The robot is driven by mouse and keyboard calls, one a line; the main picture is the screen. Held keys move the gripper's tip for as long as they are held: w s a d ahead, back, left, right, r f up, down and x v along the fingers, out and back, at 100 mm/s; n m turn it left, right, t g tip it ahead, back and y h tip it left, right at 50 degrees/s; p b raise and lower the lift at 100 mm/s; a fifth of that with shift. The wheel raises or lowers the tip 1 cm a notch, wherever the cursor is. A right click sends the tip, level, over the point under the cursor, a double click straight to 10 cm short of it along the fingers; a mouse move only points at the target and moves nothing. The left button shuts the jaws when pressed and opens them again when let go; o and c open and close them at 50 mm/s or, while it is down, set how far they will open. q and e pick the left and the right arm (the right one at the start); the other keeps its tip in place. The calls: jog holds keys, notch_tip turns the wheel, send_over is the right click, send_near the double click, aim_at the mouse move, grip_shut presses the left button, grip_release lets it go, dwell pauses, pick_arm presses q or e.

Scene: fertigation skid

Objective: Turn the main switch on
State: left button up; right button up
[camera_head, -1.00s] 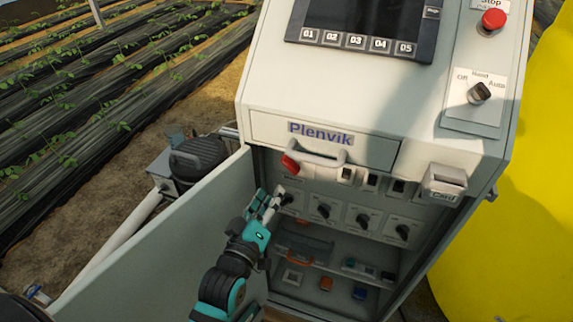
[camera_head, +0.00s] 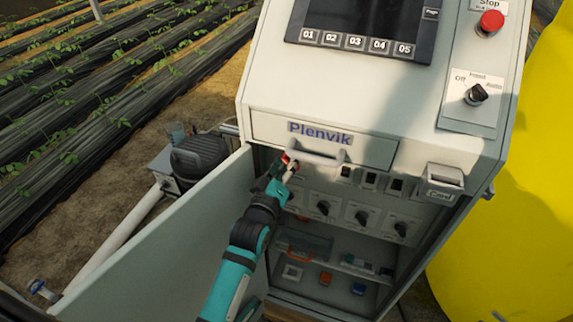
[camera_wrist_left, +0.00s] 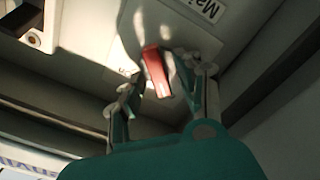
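The main switch has a red handle (camera_head: 286,158) at the upper left of the cabinet's recessed panel, just under the drawer. In the left wrist view the red handle (camera_wrist_left: 157,72) stands out from a pale plate, beside a label that starts with "Mai". My left gripper (camera_head: 284,168) is at the handle and hides part of it in the head view. In the left wrist view its two fingers (camera_wrist_left: 158,82) are apart, one on each side of the handle. Gaps seem to show between fingers and handle, but contact is hard to tell. My right gripper is not in view.
The open cabinet door (camera_head: 165,240) stands left of my arm. The drawer handle (camera_head: 318,157) is just right of my gripper. Below are several black knobs (camera_head: 323,208) and a shelf with small parts. A yellow tank (camera_head: 510,240) stands at the right.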

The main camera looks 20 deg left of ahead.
pick_arm(q)
grip_shut()
jog(key=shift+d+m+p, duration=0.15)
jog(key=shift+m+p, duration=0.65)
jog(key=shift+m, duration=2.2)
jog(key=shift+d+m+p, duration=0.15)
jog(key=shift+m+p, duration=0.7)
jog(key=shift+m, duration=2.15)
jog(key=shift+d+m+p, duration=0.15)
jog(key=shift+m+p, duration=0.65)
jog(key=shift+m, duration=2.2)
jog(key=shift+o, duration=0.9)
grip_release()
